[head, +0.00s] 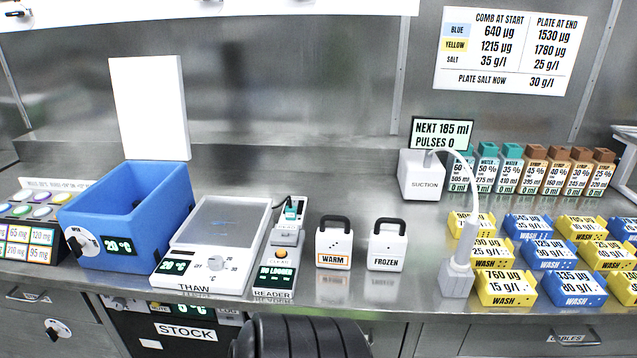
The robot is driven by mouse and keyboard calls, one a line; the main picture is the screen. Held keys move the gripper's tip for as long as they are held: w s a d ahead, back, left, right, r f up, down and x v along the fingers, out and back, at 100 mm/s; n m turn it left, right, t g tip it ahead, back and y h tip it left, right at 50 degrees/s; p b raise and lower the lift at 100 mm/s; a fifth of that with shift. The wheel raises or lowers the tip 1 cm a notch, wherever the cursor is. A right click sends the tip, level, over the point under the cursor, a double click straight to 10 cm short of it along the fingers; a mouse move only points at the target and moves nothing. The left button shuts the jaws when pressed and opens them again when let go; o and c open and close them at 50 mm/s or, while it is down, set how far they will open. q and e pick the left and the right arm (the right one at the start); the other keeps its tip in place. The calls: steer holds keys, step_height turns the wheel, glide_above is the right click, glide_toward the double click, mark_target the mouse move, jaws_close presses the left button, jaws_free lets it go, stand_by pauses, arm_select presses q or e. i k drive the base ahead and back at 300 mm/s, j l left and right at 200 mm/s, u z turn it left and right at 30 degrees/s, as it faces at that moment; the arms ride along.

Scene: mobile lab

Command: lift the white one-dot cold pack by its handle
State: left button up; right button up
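Two white cold packs with black top handles stand upright side by side on the steel counter, in the middle of the head view. The left pack (333,246) has an orange-framed WARM label and a few small dark dots on its front. The right pack (387,247) has a FROZEN label; its dot marking is too small to make out surely, so I cannot confirm it is the one-dot pack. Both handles are free, with nothing touching them. Neither my left nor my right gripper shows in this view.
Left of the packs are the reader (273,276), the thaw plate (211,241) and a blue open box (128,212). Right of them stand the suction unit (421,177), its nozzle holder (458,280) and yellow and blue wash trays (508,289). Counter behind the packs is clear.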

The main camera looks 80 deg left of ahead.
mark_target(388, 249)
steer(key=u, duration=2.3)
steer(key=i+j+z, duration=0.1)
steer(key=j, duration=0.2)
